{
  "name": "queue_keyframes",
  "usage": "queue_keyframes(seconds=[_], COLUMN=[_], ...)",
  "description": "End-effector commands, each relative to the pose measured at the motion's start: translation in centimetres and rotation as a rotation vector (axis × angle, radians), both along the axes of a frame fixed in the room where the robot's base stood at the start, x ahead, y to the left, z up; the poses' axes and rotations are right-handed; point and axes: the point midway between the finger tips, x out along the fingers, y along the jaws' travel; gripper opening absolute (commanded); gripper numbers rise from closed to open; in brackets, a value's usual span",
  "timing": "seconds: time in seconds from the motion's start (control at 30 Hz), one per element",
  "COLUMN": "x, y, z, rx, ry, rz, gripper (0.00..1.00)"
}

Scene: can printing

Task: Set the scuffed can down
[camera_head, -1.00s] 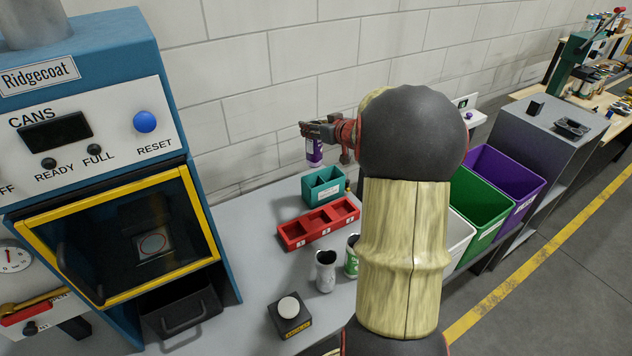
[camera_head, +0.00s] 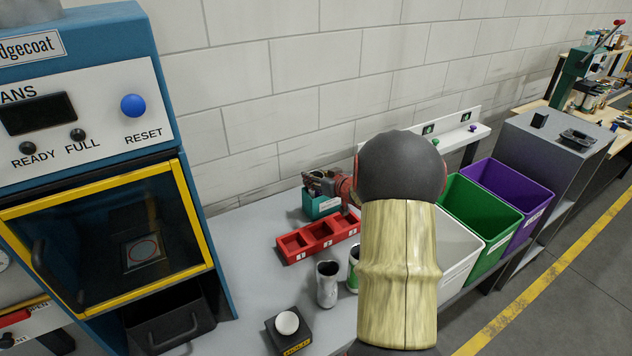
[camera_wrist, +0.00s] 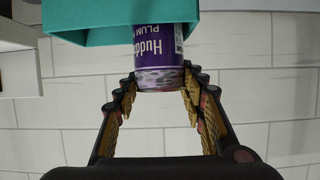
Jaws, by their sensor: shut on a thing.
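The scuffed can is a purple printed can (camera_wrist: 160,45) with a patchy grey and pink band at its near end. In the wrist view my gripper (camera_wrist: 160,90) has a finger on each side of that end and is shut on the can. The can's other end is inside the teal bin (camera_wrist: 75,25), hidden behind its wall. In the head view my gripper (camera_head: 322,184) is low over the teal bin (camera_head: 320,208), and the can is hidden. I cannot tell whether the can touches the bin's floor.
A red three-slot tray (camera_head: 318,240) is just in front of the teal bin. A silver can (camera_head: 327,285) and a green-and-white can (camera_head: 353,270) stand nearer. White, green and purple bins (camera_head: 525,200) are at the right. The wall is close behind.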

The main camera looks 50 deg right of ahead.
Motion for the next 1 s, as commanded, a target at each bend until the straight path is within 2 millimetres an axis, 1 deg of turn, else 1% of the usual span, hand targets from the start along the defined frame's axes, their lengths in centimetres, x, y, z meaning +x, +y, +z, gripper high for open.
queue_keyframes(seconds=[0.03,0.27,0.43,0.47,0.73,0.77,1.0], x=[0.03,0.04,0.02,0.03,0.03,0.03,0.03], y=[-0.04,-0.06,-0.06,-0.06,-0.05,-0.05,-0.05], z=[-0.54,-0.44,-0.88,-0.81,-0.79,-0.79,-0.76], rx=[-0.001,-0.003,-0.002,-0.002,-0.002,-0.002,-0.002], ry=[-0.001,-0.001,-0.001,-0.002,-0.002,-0.002,-0.002], rz=[0.000,0.000,-0.001,-0.001,-0.001,-0.001,-0.001], gripper=[0.31,0.31,0.31,0.42,0.58,0.59,0.59])
